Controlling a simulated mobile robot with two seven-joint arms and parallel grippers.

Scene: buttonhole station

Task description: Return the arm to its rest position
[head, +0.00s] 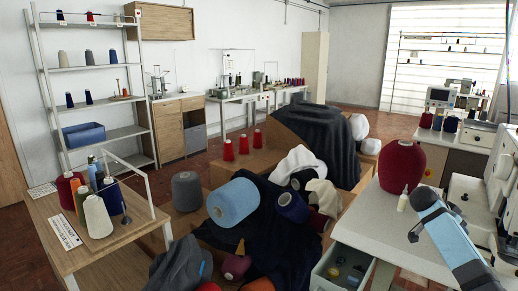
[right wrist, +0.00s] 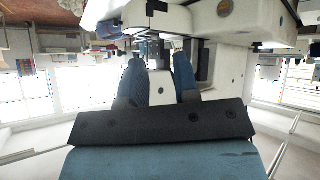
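My right arm comes in from the bottom right of the head view, a blue link (head: 450,240) with dark parts, over the white worktable (head: 370,215) at the sewing machine. In the right wrist view my right gripper (right wrist: 158,68) shows two blue-padded fingers standing apart. Nothing is seen held between them. A white machine body (right wrist: 235,22) stands just beyond the fingers, and I cannot tell whether they touch it. My left arm and left gripper are not in view.
A big dark red thread cone (head: 402,167) and a small white bottle (head: 402,201) stand beside my right arm. A white sewing machine (head: 490,190) is close on its right. An open drawer (head: 318,283) juts out below the table. Cloth and spools fill the middle.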

